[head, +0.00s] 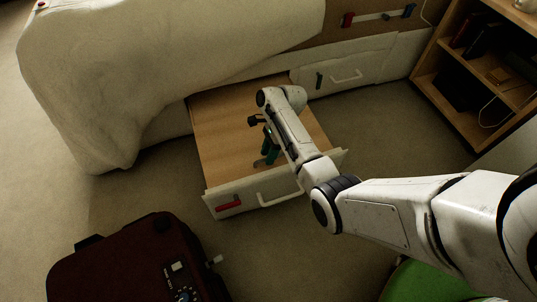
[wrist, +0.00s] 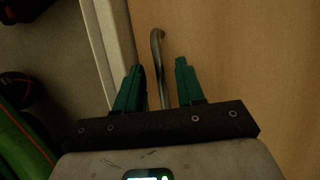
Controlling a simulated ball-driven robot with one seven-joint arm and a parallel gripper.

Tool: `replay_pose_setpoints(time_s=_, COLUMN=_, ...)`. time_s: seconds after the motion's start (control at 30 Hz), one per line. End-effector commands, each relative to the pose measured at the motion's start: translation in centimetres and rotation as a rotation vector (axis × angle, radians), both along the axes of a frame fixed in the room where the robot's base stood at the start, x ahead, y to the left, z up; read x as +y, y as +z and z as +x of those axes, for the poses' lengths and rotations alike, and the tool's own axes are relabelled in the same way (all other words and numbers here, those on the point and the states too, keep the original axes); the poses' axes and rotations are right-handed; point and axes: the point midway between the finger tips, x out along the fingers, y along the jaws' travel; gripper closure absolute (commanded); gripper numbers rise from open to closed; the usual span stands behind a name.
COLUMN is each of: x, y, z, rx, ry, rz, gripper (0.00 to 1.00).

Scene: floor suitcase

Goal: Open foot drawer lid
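The foot drawer (head: 223,197) is pulled out from under the bed. A flat light-wood lid (head: 222,125) covers its top, and it lies flat with no visible gap. My gripper (head: 268,150) points down over the lid near the drawer's front. In the wrist view my gripper (wrist: 159,64) has its two green fingers apart. A thin curved metal handle (wrist: 156,42) rises from the lid (wrist: 245,60) and shows between the fingers, with space on both sides. Whether the fingers are level with the handle or above it I cannot tell. My arm hides part of the lid.
A dark red suitcase (head: 120,262) lies on the floor at the lower left. The bed's white cover (head: 150,60) hangs beside the drawer. A closed drawer (head: 345,77) is at the back right. An open shelf (head: 480,80) stands at the right.

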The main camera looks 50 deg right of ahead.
Motion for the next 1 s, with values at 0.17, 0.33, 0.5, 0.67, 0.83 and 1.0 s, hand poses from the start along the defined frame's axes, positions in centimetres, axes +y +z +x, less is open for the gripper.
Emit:
replay_pose_setpoints(time_s=0.17, x=0.06, y=-0.05, z=0.01, rx=0.000, ry=0.000, rz=0.000, gripper=0.62)
replay_pose_setpoints(time_s=0.33, x=0.05, y=-0.04, z=0.00, rx=0.000, ry=0.001, rz=0.000, gripper=0.70)
replay_pose_setpoints(time_s=0.5, x=0.04, y=-0.04, z=-0.01, rx=0.000, ry=0.001, rz=-0.001, gripper=0.86)
replay_pose_setpoints(time_s=0.67, x=0.04, y=-0.04, z=-0.01, rx=0.001, ry=0.001, rz=0.000, gripper=1.00)
replay_pose_setpoints(time_s=0.83, x=0.04, y=-0.04, z=-0.02, rx=0.001, ry=0.001, rz=0.000, gripper=1.00)
replay_pose_setpoints(time_s=1.0, x=0.04, y=-0.03, z=-0.03, rx=0.001, ry=0.001, rz=0.000, gripper=1.00)
